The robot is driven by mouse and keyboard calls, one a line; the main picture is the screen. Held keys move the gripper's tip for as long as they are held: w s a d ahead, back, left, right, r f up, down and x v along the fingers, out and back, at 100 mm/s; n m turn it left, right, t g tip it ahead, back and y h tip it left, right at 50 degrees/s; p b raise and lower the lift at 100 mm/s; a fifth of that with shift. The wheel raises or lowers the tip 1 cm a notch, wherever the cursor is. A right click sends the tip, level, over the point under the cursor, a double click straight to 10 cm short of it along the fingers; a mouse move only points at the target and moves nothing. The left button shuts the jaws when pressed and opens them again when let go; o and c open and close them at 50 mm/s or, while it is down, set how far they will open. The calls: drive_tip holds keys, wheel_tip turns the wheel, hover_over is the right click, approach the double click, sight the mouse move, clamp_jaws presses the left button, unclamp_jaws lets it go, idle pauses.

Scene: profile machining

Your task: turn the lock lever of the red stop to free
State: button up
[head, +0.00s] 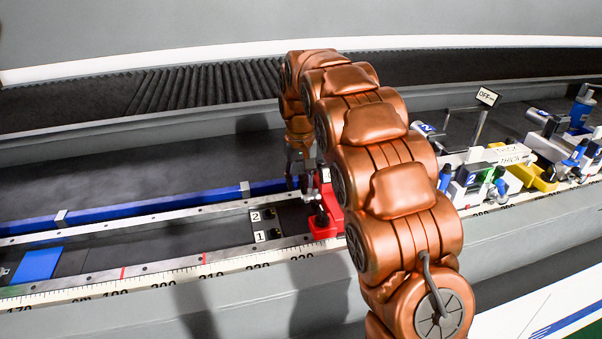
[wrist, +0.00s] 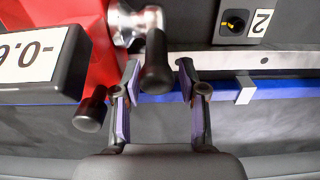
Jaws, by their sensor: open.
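The red stop (head: 326,222) sits on the rail in the middle of the head view, partly hidden by my arm. In the wrist view the red stop (wrist: 85,25) fills the upper left. Its lock lever (wrist: 157,62) has a silver hub and a dark grey handle pointing down in the picture. My gripper (wrist: 159,70) is open, with one purple-padded finger on each side of the handle's end. I cannot tell whether either finger touches it. In the head view my gripper (head: 300,172) is small and beside the stop. The lever's lock or free marking is not visible.
A plate marked 2 (wrist: 258,22) is upper right. A blue strip (head: 130,208) runs along the rail. Machine parts (head: 490,175) stand at right.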

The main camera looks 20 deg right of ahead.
drive_tip(key=shift+w+r+b, duration=0.1)
drive_tip(key=shift+r+b, duration=0.35)
drive_tip(key=shift+s+r, duration=0.85)
drive_tip(key=shift+r, duration=3.05)
drive_tip(key=shift+m+g, duration=0.3)
drive_tip(key=s+r+p, duration=0.1)
drive_tip(key=s, duration=0.3)
drive_tip(key=s+r+p, duration=0.1)
drive_tip(key=s, duration=0.3)
drive_tip(key=s+r+p, duration=0.1)
drive_tip(key=s, duration=0.4)
drive_tip(key=shift+d+r, duration=0.2)
drive_tip(key=shift+r, duration=0.15)
drive_tip(key=s+g+p, duration=0.1)
drive_tip(key=s+p, duration=0.4)
drive_tip(key=s, duration=1.3)
drive_tip(key=shift+s+a, duration=0.25)
drive_tip(key=shift+a, duration=0.1)
drive_tip(key=shift+r, duration=0.1)
